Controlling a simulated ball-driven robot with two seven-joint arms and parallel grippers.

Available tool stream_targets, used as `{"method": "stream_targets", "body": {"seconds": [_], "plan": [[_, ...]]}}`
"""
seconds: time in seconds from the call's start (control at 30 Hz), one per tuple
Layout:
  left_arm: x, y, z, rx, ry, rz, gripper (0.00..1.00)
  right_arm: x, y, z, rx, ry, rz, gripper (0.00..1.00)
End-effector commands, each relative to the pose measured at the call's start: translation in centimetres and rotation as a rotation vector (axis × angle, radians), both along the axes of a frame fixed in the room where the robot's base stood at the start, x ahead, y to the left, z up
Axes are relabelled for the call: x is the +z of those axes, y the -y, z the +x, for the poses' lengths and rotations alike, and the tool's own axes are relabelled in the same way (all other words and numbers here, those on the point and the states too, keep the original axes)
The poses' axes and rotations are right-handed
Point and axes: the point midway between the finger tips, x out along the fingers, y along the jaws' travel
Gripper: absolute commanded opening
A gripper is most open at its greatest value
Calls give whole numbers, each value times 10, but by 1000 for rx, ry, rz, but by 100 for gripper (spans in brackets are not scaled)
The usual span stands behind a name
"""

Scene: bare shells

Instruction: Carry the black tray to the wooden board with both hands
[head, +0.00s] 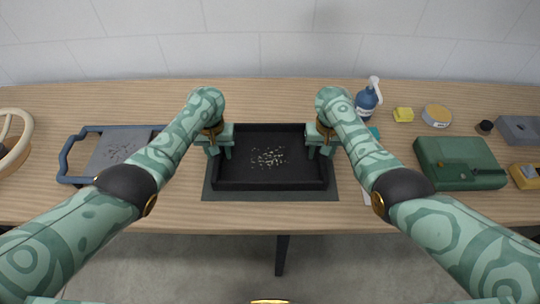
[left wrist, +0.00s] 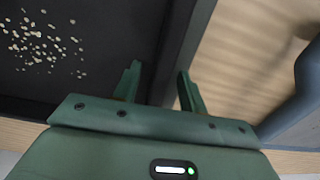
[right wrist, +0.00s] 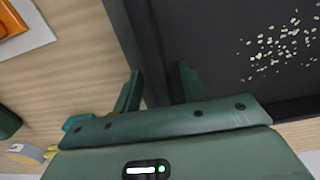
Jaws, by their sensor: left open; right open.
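The black tray (head: 270,185) sits on a dark grey mat in the middle of the table, with pale flecks on its floor. My left gripper (head: 220,150) is open at the tray's left wall. In the left wrist view its fingers (left wrist: 158,75) stand on either side of that wall (left wrist: 178,50). My right gripper (head: 320,150) is open at the right wall. In the right wrist view its fingers (right wrist: 160,72) stand on either side of that wall (right wrist: 152,45). I cannot make out a separate wooden board.
A grey panel with blue handles (head: 68,160) lies left of the tray, partly behind my left arm. A wooden ring (head: 14,130) is at far left.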

Motion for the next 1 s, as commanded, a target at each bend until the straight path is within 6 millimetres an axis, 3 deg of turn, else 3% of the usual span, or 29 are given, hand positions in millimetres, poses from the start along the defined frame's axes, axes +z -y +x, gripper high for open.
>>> {"method": "stream_targets", "body": {"seconds": [0.17,0.3,0.33,1.0], "plan": [[0,0,0,0,0,0,42,0,0,0,0,0,0,42],[0,0,0,0,0,0,3,0,0,0,0,0,0,3],[0,0,0,0,0,0,0,0,0,0,0,0,0,0],[0,0,0,0,-1,0,0,1,0,0,1,0,0,0]]}}
